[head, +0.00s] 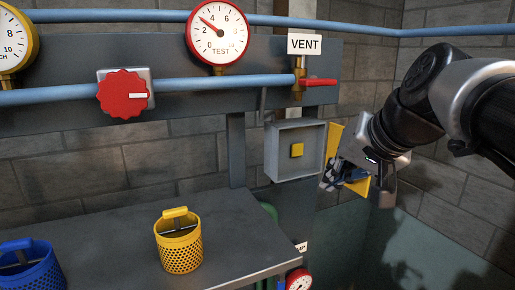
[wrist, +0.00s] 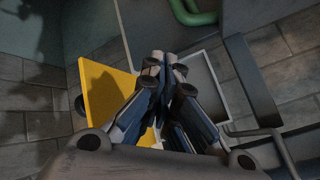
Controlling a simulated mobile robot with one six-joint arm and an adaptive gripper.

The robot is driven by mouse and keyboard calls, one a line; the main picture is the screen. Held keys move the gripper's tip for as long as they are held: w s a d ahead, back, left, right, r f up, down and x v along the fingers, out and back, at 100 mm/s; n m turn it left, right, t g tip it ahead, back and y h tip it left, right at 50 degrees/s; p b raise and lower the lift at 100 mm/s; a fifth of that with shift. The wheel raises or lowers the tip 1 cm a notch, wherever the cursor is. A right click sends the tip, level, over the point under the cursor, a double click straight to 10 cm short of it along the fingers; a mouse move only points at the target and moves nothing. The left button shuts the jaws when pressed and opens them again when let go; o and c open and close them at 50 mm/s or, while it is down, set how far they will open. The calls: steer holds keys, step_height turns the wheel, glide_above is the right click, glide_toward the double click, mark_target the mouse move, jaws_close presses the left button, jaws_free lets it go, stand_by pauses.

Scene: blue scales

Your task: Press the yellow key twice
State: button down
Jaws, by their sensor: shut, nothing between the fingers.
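My gripper (head: 326,184) is shut and empty, just below and right of the box, in front of the door. It appears apart from the key. In the wrist view my shut fingertips (wrist: 165,60) lie between the yellow door (wrist: 108,88) and the box's pale rim (wrist: 216,88). The key is hidden there behind the fingers.
Above the box are a blue pipe (head: 190,88), a red-handled valve (head: 318,82), a VENT sign (head: 304,44) and a TEST gauge (head: 219,34). A yellow basket (head: 180,249) and a blue basket (head: 30,270) stand on the grey bench (head: 225,225) at lower left.

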mark_target(303, 155)
steer(key=shift+w+a+p, duration=0.6)
steer(key=shift+w, duration=0.75)
steer(key=shift+w+a+p, duration=0.55)
steer(key=shift+w+p, duration=0.05)
steer(key=shift+w, duration=0.8)
steer(key=shift+w+a+p, duration=0.6)
steer(key=shift+w, duration=0.75)
steer(key=shift+w, duration=0.1)
steer(key=shift+w+a, duration=0.15)
steer(key=shift+w, duration=0.15)
steer(key=shift+w+a+p, duration=0.15)
steer(key=shift+w+p, duration=0.15)
steer(key=shift+p, duration=0.1)
steer(key=shift+s, duration=0.15)
steer(key=shift+s+d+b, duration=0.3)
steer(key=shift+s+b, duration=0.15)
steer(key=shift+s, duration=0.15)
steer(key=shift+s+d+b, duration=0.3)
steer(key=shift+s+b, duration=0.05)
steer(key=shift+s, duration=0.4)
steer(key=shift+s+d+b, duration=0.35)
steer(key=shift+s+b, duration=0.05)
steer(key=shift+s, duration=0.4)
steer(key=shift+s+d+b, duration=0.3)
steer(key=shift+s+b, duration=0.05)
steer(key=shift+s, duration=0.4)
